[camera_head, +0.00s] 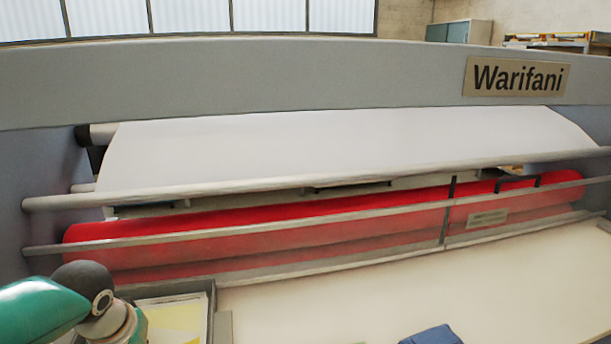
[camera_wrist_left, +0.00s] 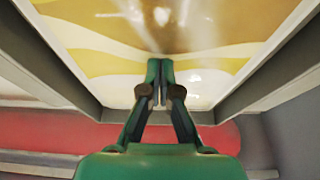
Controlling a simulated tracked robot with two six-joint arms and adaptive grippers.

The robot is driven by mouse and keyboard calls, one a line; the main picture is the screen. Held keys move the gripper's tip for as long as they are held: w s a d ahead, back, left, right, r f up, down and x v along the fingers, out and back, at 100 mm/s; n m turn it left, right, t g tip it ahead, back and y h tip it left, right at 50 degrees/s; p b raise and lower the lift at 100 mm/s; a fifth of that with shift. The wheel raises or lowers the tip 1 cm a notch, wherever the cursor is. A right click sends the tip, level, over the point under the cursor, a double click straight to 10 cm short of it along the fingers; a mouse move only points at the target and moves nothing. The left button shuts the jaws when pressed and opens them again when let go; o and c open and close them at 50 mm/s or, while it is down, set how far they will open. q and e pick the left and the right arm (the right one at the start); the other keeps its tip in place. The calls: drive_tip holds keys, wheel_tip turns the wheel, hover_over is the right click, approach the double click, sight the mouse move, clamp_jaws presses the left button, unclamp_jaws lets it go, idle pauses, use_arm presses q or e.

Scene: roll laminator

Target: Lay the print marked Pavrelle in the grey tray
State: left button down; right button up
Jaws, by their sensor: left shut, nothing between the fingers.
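My left gripper (camera_wrist_left: 160,72) is shut with nothing between its fingers. In the left wrist view its tips are over a glossy print (camera_wrist_left: 215,75) with yellow and white wavy bands and a brownish patch. I cannot tell whether the tips touch it. The print lies inside a grey-walled tray (camera_wrist_left: 58,70). In the head view a tray (camera_head: 212,297) with sheets in it stands at the bottom left, partly hidden by my left arm. No Pavrelle mark is readable in either view. My right gripper is out of view.
A pale flat table (camera_head: 360,295) is mostly clear in front. A blue object (camera_head: 432,335) is at the bottom edge.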

use_arm(q)
drive_tip(key=shift+w+a, duration=0.1)
drive_tip(key=shift+w, duration=0.4)
drive_tip(key=shift+w, duration=0.1)
drive_tip(key=shift+w+a, duration=0.15)
drive_tip(key=shift+w, duration=0.15)
drive_tip(key=shift+r+p, duration=0.95)
drive_tip(key=shift+r, duration=0.1)
drive_tip(key=shift+r+p, duration=1.9)
drive_tip(key=shift+r, duration=0.6)
